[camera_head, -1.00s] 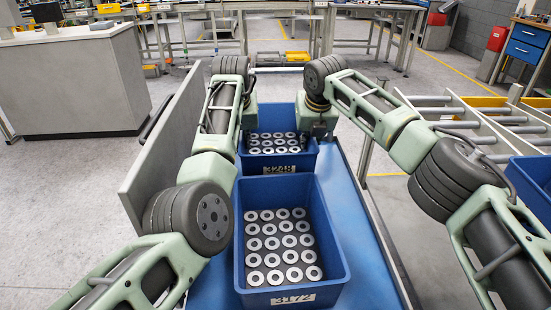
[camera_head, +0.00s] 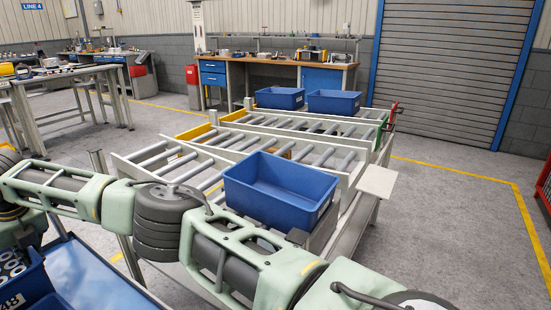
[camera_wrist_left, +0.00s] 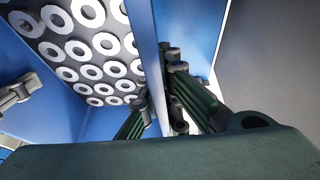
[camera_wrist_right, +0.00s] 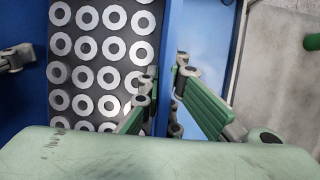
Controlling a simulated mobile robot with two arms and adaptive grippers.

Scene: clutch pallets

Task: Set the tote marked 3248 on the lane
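The blue tote marked 3248 (camera_head: 36,278) shows only at the lower left corner of the head view, with "48" readable and grey washers inside. Its wall and rows of washers also show in the left wrist view (camera_wrist_left: 147,30) and the right wrist view (camera_wrist_right: 170,25). My left gripper (camera_wrist_left: 160,100) has one finger inside and one outside a wall and appears shut on it. My right gripper (camera_wrist_right: 166,72) straddles another wall the same way. The roller lanes (camera_head: 215,160) stand in the middle of the head view. Left fingers are outside the head view.
An empty blue tote (camera_head: 285,180) sits at the near right end of the lanes. Two blue totes (camera_head: 280,98) (camera_head: 335,103) stand at the far end. A blue table surface (camera_head: 95,280) lies beside tote 3248. A small pale plate (camera_head: 377,181) juts out right of the lanes.

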